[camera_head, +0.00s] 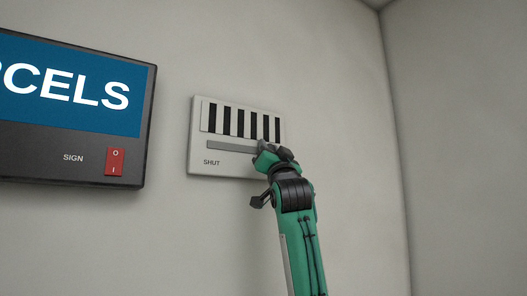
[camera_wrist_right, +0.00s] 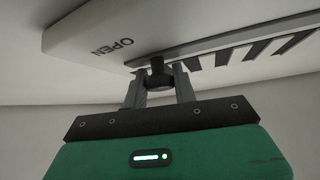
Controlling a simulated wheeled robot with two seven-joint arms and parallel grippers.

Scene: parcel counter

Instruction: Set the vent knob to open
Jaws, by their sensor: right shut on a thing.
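The vent panel (camera_head: 196,135) is a pale plate on the wall with dark slots, a grey slider track (camera_head: 230,147) and the word SHUT at its lower left. My right gripper (camera_head: 272,152) is at the right end of the track and hides the knob there. In the right wrist view, the dark vent knob (camera_wrist_right: 157,68) sits between the two fingers of my right gripper (camera_wrist_right: 158,80), which is shut on it. The word OPEN (camera_wrist_right: 113,46) shows on the panel close to the knob. My left gripper is not in view.
A dark sign box (camera_head: 80,165) with a blue PARCELS screen and a red rocker switch (camera_head: 115,161) hangs left of the vent. Bare wall (camera_head: 340,100) lies to the right, up to the room corner.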

